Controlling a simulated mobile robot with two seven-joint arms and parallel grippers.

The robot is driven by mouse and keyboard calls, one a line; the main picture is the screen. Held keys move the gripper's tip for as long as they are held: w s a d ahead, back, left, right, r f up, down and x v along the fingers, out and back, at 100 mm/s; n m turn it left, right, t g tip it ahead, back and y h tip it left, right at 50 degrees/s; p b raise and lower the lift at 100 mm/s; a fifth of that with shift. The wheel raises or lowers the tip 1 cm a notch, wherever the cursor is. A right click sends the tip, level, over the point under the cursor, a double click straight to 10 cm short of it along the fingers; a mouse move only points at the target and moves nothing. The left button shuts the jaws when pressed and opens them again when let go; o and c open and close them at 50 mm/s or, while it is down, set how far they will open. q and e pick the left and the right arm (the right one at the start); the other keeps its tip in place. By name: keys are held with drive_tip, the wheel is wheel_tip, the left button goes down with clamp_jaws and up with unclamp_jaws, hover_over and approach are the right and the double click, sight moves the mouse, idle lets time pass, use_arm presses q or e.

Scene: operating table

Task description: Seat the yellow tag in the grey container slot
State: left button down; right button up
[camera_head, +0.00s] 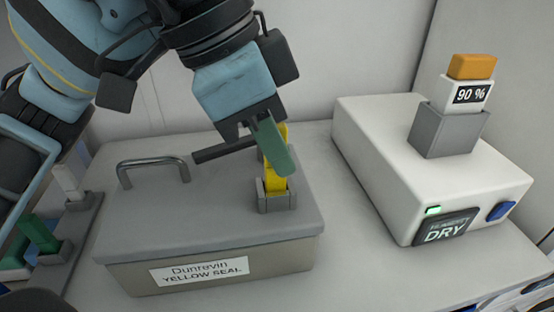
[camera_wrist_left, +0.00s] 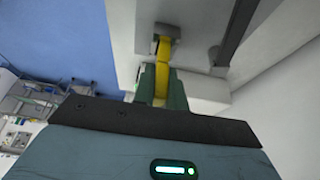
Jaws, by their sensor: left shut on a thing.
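The yellow tag (camera_head: 274,180) stands at the small grey slot (camera_head: 278,201) on the front right of the container lid. Its lower end is in or right at the slot; the depth is hard to tell. My left gripper (camera_head: 270,150) is shut on the tag from above, with a green finger covering part of it. In the left wrist view the tag (camera_wrist_left: 163,60) runs from between the green fingers (camera_wrist_left: 160,88) to the grey slot (camera_wrist_left: 168,31). The grey container (camera_head: 215,265) bears a label reading "Dunrevin YELLOW SEAL". My right gripper is not in view.
A metal handle (camera_head: 152,164) stands on the lid's left. A white device (camera_head: 400,165) with a "DRY" display stands at the right, holding an orange-topped "90 %" piece (camera_head: 470,80). Green and white tags in grey holders (camera_head: 75,220) stand at the left.

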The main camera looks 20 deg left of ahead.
use_arm(q)
drive_tip(key=shift+f, duration=0.65)
drive_tip(key=shift+f+b, duration=0.15)
drive_tip(key=shift+b, duration=0.2)
drive_tip(key=c, duration=1.4)
unclamp_jaws()
drive_tip(key=shift+c, duration=0.2)
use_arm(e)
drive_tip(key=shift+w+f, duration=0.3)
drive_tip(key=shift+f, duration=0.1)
